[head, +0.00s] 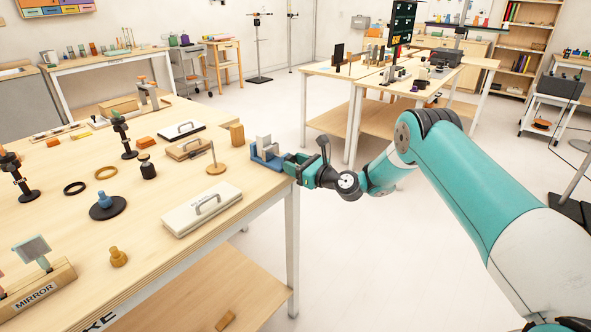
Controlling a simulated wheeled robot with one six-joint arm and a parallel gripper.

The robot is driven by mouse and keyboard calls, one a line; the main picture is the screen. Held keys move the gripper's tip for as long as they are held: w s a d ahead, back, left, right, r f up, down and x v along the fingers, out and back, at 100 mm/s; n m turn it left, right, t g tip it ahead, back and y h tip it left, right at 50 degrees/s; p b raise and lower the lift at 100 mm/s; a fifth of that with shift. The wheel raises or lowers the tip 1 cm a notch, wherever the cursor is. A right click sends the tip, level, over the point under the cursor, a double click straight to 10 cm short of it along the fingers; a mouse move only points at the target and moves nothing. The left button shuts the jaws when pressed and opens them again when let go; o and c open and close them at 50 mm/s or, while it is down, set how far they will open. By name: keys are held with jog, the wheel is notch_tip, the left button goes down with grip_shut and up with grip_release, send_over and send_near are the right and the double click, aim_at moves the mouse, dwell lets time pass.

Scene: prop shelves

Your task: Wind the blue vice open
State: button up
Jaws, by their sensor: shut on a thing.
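The blue vice (263,158) stands at the right edge of the wooden table, with a grey block-like part showing at its top. My gripper (289,163) reaches in from the right, at table height, and is shut at the vice's right-hand end. The part between the fingers, at the vice's handle end, is hidden by the gripper itself. The width of the gap between the vice's jaws is too small to tell.
A wooden block (237,134) stands just behind the vice. A wooden stand (215,166) and a white lidded case with a handle (202,209) lie to its left. The table (160,185) holds several other props.

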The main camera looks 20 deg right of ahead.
jog(key=o, duration=0.9)
jog(key=b+v, duration=1.3)
jog(key=v, duration=0.4)
jog(key=shift+s+d+b, duration=0.15)
jog(key=shift+b, duration=0.2)
